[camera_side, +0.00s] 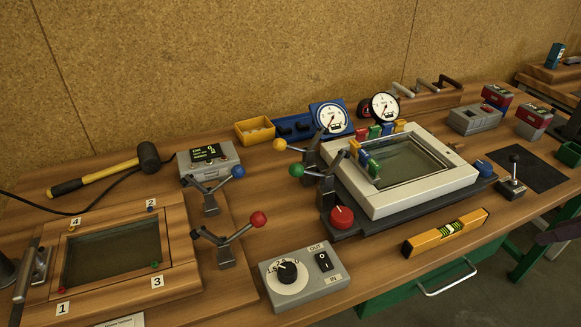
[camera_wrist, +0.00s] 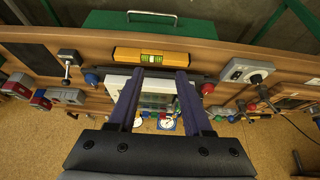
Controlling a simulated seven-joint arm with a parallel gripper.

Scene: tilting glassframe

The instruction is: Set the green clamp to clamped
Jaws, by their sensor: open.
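The green clamp is a dark metal lever with a green ball (camera_side: 296,170) on its end. It stands at the left edge of the light tilting frame (camera_side: 462,181) in the side view. Its handle points left, away from the frame, and a metal arm rises from its base. A similar clamp with an orange ball (camera_side: 279,144) stands just behind it. No finger touches the green clamp.
A red knob (camera_side: 342,217) sits close below the green clamp. Clamps with a blue ball (camera_side: 239,172) and a red ball (camera_side: 259,219) stand to its left. A yellow level (camera_side: 445,232) lies in front of the frame. Two gauges (camera_side: 331,118) stand behind.

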